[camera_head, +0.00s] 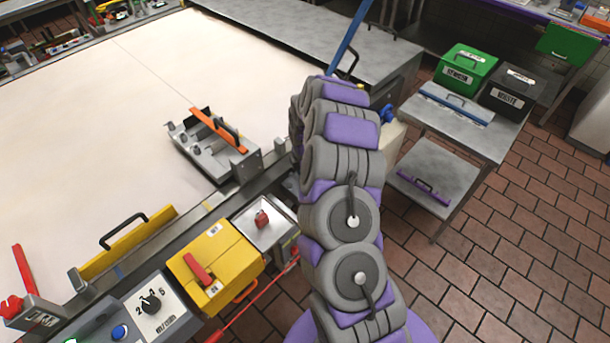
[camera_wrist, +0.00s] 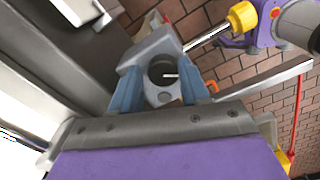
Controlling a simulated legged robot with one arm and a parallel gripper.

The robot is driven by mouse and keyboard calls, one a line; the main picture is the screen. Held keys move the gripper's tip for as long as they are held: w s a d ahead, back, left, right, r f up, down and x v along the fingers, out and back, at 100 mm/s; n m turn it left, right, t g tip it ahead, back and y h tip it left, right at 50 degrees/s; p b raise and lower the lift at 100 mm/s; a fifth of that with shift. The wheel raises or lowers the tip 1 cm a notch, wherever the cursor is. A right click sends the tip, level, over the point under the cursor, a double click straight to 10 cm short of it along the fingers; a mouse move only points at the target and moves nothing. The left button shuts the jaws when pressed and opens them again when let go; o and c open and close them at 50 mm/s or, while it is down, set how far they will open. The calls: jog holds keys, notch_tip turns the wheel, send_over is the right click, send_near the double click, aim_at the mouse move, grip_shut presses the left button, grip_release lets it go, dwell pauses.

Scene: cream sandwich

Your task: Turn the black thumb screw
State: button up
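A round black thumb screw (camera_wrist: 162,70) with a white line on its face sits on a light grey block (camera_wrist: 160,42) in the wrist view. My gripper (camera_wrist: 158,84) has its two blue fingers apart, one on each side of the black screw. A gap seems to show between each finger and the screw; contact with the grey block cannot be told. In the head view my arm runs up the middle and hides the gripper and the screw.
A metal rod (camera_wrist: 207,36) with a yellow collar (camera_wrist: 242,17) is beside the block. The head view shows a white work surface (camera_head: 90,120), an orange-handled fixture (camera_head: 215,145), a yellow box (camera_head: 215,265), a dial (camera_head: 150,302) and a side cart (camera_head: 465,135).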

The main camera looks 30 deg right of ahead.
jog(key=o, duration=0.3)
jog(key=shift+s, duration=0.1)
jog(key=shift+o, duration=0.2)
notch_tip(320, 180, up, 17)
jog(key=p, duration=0.2)
jog(key=shift+r, duration=0.15)
dwell(0.4)
